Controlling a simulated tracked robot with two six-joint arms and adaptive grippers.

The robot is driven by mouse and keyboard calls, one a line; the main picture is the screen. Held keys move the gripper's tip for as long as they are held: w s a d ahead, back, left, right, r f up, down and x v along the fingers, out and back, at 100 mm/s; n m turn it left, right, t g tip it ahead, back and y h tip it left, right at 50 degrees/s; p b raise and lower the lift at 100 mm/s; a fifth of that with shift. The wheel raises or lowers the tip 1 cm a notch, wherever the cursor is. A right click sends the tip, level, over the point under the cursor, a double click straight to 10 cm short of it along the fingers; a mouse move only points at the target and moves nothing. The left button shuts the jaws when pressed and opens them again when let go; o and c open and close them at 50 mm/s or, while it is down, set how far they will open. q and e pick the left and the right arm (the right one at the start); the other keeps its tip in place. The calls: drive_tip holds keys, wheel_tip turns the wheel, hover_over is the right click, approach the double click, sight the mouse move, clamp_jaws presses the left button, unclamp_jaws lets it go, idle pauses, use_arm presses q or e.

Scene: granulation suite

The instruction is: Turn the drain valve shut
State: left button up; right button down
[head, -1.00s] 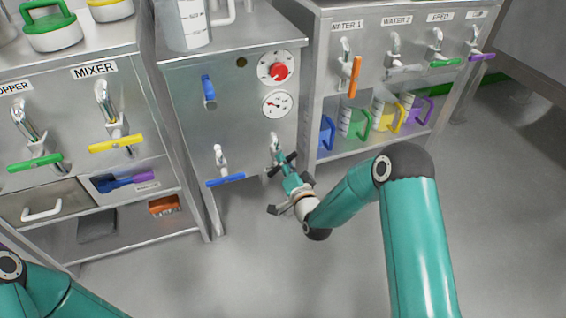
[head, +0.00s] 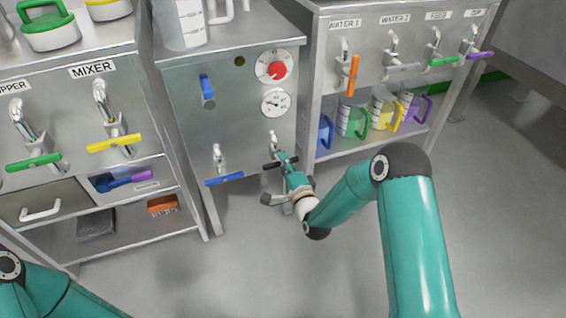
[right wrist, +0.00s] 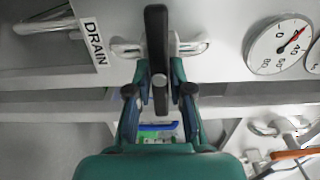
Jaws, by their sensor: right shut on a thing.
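The drain valve's black lever handle (right wrist: 157,35) stands upright in the right wrist view, in front of its chrome pipe (right wrist: 190,46) next to the DRAIN label (right wrist: 95,42). In the head view the handle (head: 270,166) lies nearly level across the low front of the middle steel cabinet, under the chrome pipe (head: 273,141). My right gripper (head: 284,160) is shut on the handle, its fingers on both sides of it in the right wrist view (right wrist: 160,88). The valve body is partly hidden by the handle. My left arm shows at the lower left, but its gripper is out of view.
A valve with a blue handle (head: 224,179) sits left of the drain valve on the same cabinet. Jugs (head: 352,120) stand on the right cabinet's shelf. The floor in front is clear.

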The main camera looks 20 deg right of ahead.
drive_tip(key=shift+d+f, duration=0.25)
drive_tip(key=c, duration=1)
unclamp_jaws()
drive_tip(key=shift+c, duration=0.2)
drive_tip(key=shift+a+r, duration=0.1)
drive_tip(key=s, duration=1.2)
drive_tip(key=shift+d, duration=0.2)
